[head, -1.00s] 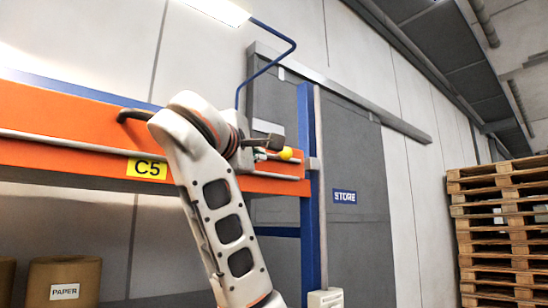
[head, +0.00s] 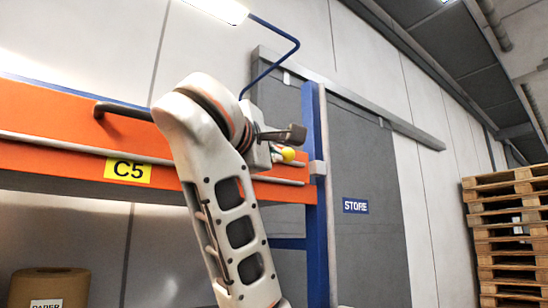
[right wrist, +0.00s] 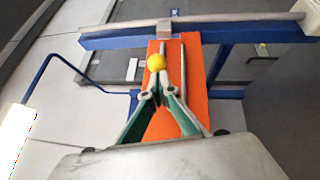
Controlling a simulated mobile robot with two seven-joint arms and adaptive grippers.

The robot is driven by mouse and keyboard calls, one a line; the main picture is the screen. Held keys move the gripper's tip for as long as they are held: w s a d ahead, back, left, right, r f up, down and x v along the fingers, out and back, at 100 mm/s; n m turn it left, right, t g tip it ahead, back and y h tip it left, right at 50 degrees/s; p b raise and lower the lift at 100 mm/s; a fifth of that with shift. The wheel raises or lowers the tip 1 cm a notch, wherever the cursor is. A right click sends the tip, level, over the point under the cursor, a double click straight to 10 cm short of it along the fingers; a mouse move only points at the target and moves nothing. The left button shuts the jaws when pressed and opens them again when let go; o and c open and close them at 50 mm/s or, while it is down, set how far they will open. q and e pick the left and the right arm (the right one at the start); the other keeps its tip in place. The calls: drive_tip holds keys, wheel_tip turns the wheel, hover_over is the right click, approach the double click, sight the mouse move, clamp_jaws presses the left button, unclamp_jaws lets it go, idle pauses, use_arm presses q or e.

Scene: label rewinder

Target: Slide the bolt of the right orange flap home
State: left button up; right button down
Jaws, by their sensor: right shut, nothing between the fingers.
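The orange flap (head: 60,156) runs across the left of the head view and carries a yellow C5 label. In the right wrist view the knob (right wrist: 156,62) stands just ahead of my right gripper (right wrist: 160,92), whose green fingers converge, shut and empty. Whether the tips touch the knob, I cannot tell. A grey bolt rod (right wrist: 163,47) runs from near the knob towards a grey block (right wrist: 165,29) on the blue post. Whether it enters the block is unclear. My left gripper is out of view.
The blue post (head: 315,230) stands at the flap's right end, before a grey STORE door (head: 375,170). A dark curved handle (head: 122,111) juts from the flap. Pallets (head: 508,235) are stacked at right; a brown paper roll (head: 48,288) is at lower left.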

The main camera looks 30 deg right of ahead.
sight(291, 158)
drive_tip(key=shift+s, duration=0.1)
drive_tip(key=d+b, duration=0.2)
drive_tip(key=d, duration=0.3)
drive_tip(key=shift+w+d+f+b, duration=0.1)
drive_tip(key=shift+w+d+b, duration=0.15)
drive_tip(key=shift+b, duration=0.15)
drive_tip(key=shift+a, duration=0.15)
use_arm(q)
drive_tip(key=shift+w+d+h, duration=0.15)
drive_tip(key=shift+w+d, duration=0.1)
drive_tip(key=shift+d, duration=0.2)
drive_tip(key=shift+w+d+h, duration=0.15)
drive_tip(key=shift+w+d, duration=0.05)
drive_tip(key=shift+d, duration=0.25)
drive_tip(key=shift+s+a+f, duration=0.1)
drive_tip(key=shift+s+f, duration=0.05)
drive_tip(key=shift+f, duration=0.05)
